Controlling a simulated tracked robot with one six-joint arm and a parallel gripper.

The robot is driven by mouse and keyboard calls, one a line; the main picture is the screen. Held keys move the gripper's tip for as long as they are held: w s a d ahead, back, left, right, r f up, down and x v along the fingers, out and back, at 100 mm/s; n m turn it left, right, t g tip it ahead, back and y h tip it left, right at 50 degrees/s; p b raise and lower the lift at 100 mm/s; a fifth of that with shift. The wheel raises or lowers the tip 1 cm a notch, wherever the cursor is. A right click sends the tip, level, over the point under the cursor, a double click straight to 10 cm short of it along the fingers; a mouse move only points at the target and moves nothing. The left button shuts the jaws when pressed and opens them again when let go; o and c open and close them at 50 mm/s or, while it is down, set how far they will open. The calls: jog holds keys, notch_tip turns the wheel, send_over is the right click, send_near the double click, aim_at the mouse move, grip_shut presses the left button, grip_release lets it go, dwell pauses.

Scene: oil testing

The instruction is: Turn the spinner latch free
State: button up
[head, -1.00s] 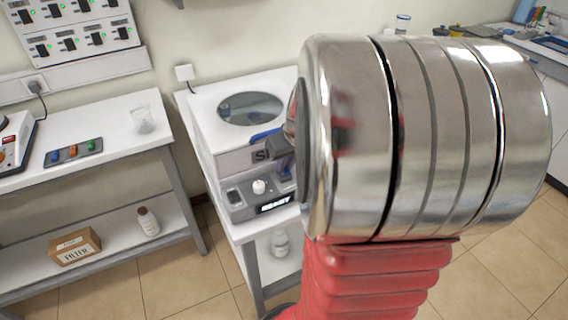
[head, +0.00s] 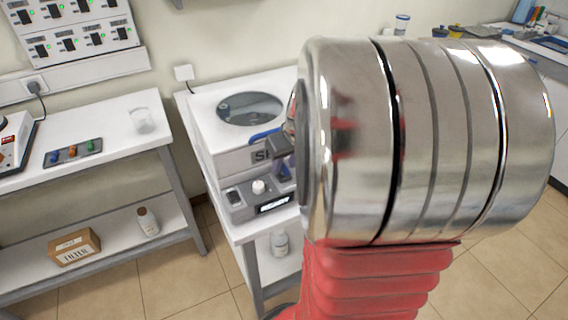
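The spinner (head: 208,128) is a white box-shaped machine on a white stand, with a round dark window (head: 250,109) in its lid. A blue latch (head: 265,136) shows at the lid's front edge, turned at a slant. The front panel carries a white knob (head: 258,187) and a small lit display (head: 274,203). My gripper (head: 281,156) shows only in part, as a dark piece at the spinner's front just below the latch. My large metal arm joint hides the rest of it and the spinner's right side. I cannot tell whether it touches the latch.
A white bench (head: 100,143) stands at left with a glass beaker (head: 142,120) and a button strip (head: 73,152). Its lower shelf holds a cardboard box (head: 75,247) and a bottle (head: 148,222). Another bottle (head: 279,243) stands below the spinner. Tiled floor lies between the stands.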

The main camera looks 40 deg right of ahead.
jog(key=v, duration=1.3)
jog(key=shift+s, duration=0.15)
jog(key=shift+a+r, duration=0.1)
jog(key=shift+a, duration=0.05)
jog(key=s+a+f+n, duration=0.1)
jog(key=s+a, duration=0.1)
jog(key=a, duration=1.1)
jog(key=s+a+f+n+t+y, duration=0.1)
jog(key=s+a+f+n, duration=0.1)
jog(key=a, duration=1.1)
jog(key=shift+s+a, duration=0.25)
jog(key=shift+s, duration=0.45)
jog(key=shift+c, duration=0.2)
